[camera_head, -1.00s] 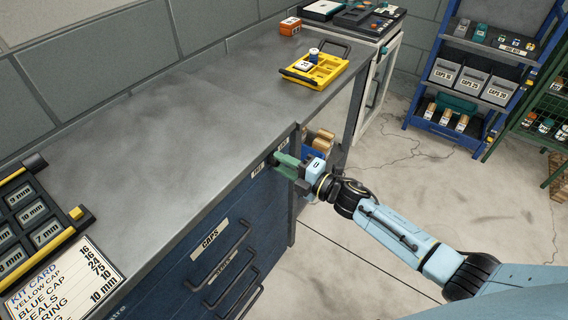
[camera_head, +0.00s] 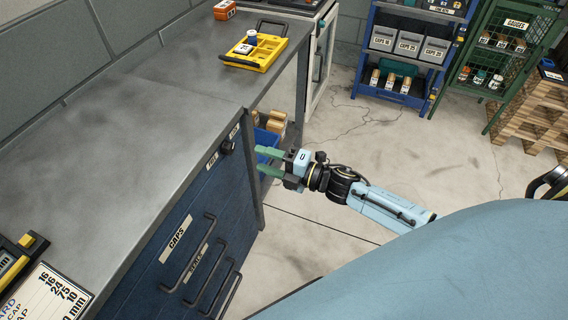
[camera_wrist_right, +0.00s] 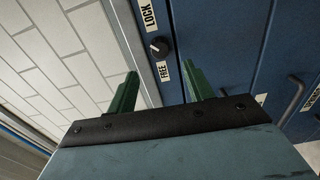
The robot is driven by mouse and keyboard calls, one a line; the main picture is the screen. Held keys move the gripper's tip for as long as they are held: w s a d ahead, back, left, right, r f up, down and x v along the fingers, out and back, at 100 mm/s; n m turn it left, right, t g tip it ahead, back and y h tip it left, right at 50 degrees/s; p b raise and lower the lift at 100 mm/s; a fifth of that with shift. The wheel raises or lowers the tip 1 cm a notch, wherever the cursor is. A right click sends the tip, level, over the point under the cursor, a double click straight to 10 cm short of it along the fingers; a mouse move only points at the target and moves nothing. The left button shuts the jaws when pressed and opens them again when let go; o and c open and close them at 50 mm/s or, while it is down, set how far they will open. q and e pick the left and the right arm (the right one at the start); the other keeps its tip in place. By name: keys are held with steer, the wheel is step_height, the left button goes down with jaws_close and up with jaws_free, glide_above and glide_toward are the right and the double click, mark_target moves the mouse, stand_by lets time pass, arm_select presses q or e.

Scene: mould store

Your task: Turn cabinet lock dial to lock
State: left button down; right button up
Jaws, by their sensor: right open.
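The lock dial (camera_head: 228,147) is a small black knob near the top of the blue cabinet's (camera_head: 190,212) front. It sits between a FREE label (camera_head: 212,161) and a LOCK label (camera_head: 234,132). The dial also shows in the right wrist view (camera_wrist_right: 160,47), with a small white mark; I cannot tell exactly where it points. My right gripper (camera_head: 260,161) is open and empty, its green fingers to the right of the dial and apart from it. In the wrist view the dial appears beyond and between the two fingers. My left gripper is not in view.
The cabinet has drawers with black bar handles (camera_head: 200,251) below the dial. A yellow tray (camera_head: 254,55) stands on the grey worktop (camera_head: 150,90). A blue bin (camera_head: 268,141) sits under the bench behind my gripper. The floor (camera_head: 340,130) to the right is clear.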

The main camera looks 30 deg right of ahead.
steer(key=v, duration=0.5)
stand_by(0.4)
steer(key=s+d+f+m+g+h, duration=0.1)
steer(key=s+d+f+m+h, duration=0.2)
steer(key=f, duration=0.5)
steer(key=s+d+f+m+g+h, duration=0.1)
steer(key=s+d+f+m+h, duration=0.15)
steer(key=f+m, duration=0.45)
steer(key=s+d+f+m+g+h, duration=0.1)
steer(key=s+d+f+m+h, duration=0.15)
steer(key=f, duration=0.65)
steer(key=s+a+f+m+g+h, duration=0.1)
steer(key=s+f+m+g, duration=0.2)
steer(key=s, duration=0.7)
steer(key=s+a+f+m+g+h, duration=0.1)
steer(key=s+a+f+m+g, duration=0.1)
steer(key=s+f, duration=0.6)
steer(key=s+a+f+m+g+h, duration=0.1)
steer(key=s+f+m+g, duration=0.4)
steer(key=s, duration=0.8)
steer(key=shift+s+a+f, duration=0.25)
steer(key=shift+a+f, duration=0.2)
steer(key=shift+a, duration=0.15)
